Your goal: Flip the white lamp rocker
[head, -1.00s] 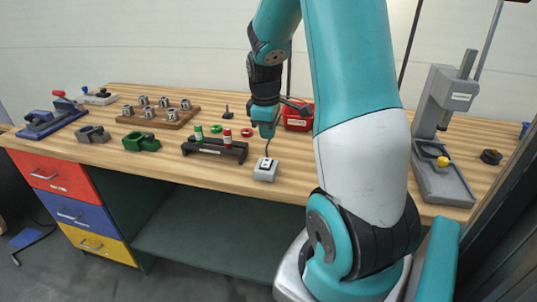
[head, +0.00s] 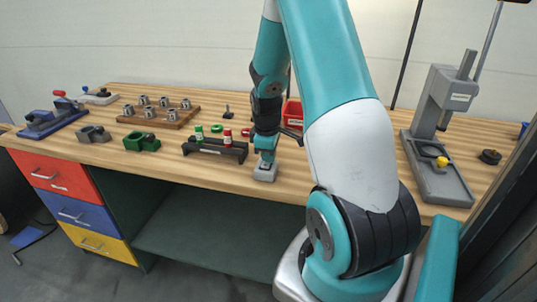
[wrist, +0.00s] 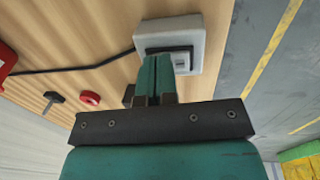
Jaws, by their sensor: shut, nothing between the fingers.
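The lamp switch is a small light-grey box (wrist: 157,37) on the wooden bench, with a black cable running off to the left in the wrist view. Its white rocker (wrist: 181,61) sits in a dark frame on top and is partly hidden by my fingers. My gripper (wrist: 154,62) is shut and empty, with its fingertips over the box top at the rocker's edge. I cannot tell whether they touch it. In the head view the box (head: 264,175) shows under my gripper (head: 265,162), near the bench's front edge, and the rocker is hidden.
A black rack (head: 215,150) with green and red pieces stands just left of the box. A red bin (head: 292,112) is behind my arm. A grey press (head: 438,150) stands at the right. Bare wood lies between box and press.

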